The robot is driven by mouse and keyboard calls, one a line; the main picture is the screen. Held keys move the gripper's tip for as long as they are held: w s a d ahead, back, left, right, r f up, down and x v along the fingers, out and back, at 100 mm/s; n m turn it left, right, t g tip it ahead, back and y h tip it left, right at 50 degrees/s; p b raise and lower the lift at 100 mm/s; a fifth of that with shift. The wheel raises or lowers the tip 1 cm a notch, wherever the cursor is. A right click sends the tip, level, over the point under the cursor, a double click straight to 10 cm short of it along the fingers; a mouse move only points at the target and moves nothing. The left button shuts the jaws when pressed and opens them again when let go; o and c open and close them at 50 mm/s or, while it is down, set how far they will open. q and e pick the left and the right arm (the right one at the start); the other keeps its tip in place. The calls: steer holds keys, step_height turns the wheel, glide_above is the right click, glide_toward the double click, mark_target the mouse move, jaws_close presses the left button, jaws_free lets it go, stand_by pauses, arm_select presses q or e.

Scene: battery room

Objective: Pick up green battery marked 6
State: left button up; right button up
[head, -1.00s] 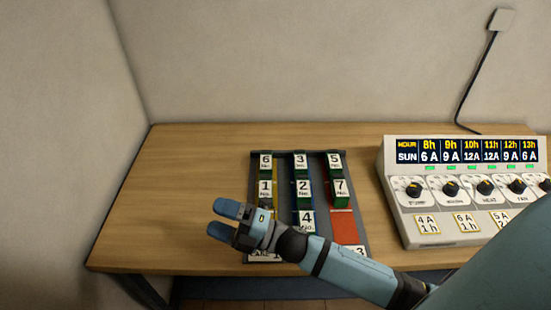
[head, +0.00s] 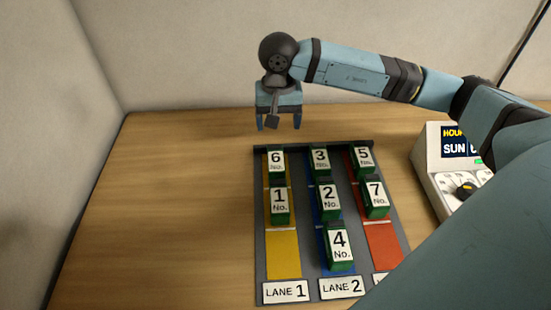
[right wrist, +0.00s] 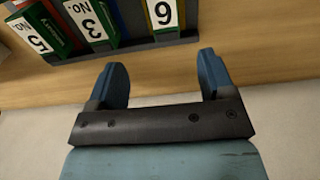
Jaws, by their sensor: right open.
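The green battery marked 6 (head: 276,163) stands at the far end of the yellow lane 1, behind the battery marked 1 (head: 279,202). In the right wrist view the battery marked 6 (right wrist: 163,16) is at the top, beyond the fingertips. My right gripper (head: 278,124) hangs just behind the rack's back edge and above battery 6, pointing down. It is open and empty; the right wrist view shows its two blue fingers (right wrist: 162,78) apart with bare table between them. My left gripper does not show.
Batteries 3 (head: 320,161), 2 (head: 329,199) and 4 (head: 339,247) stand in the blue lane. Batteries 5 (head: 362,159) and 7 (head: 375,197) stand in the red lane. The grey rack (head: 262,268) has a raised back edge. A control panel (head: 434,165) is at right. The table's left is clear.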

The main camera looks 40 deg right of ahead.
mark_target(276, 157)
step_height(276, 157, down, 8)
steer(key=shift+s+a+r, duration=0.1)
steer(key=shift+r, duration=0.05)
steer(key=shift+a+f+p, duration=0.15)
steer(key=shift+f+p, duration=0.15)
steer(key=shift+f, duration=1.05)
steer(key=shift+a+f+p, duration=0.15)
steer(key=shift+f+p, duration=0.1)
steer(key=shift+f, duration=1.05)
steer(key=c, duration=1.3)
steer(key=shift+c, duration=0.4)
steer(key=shift+r, duration=0.2)
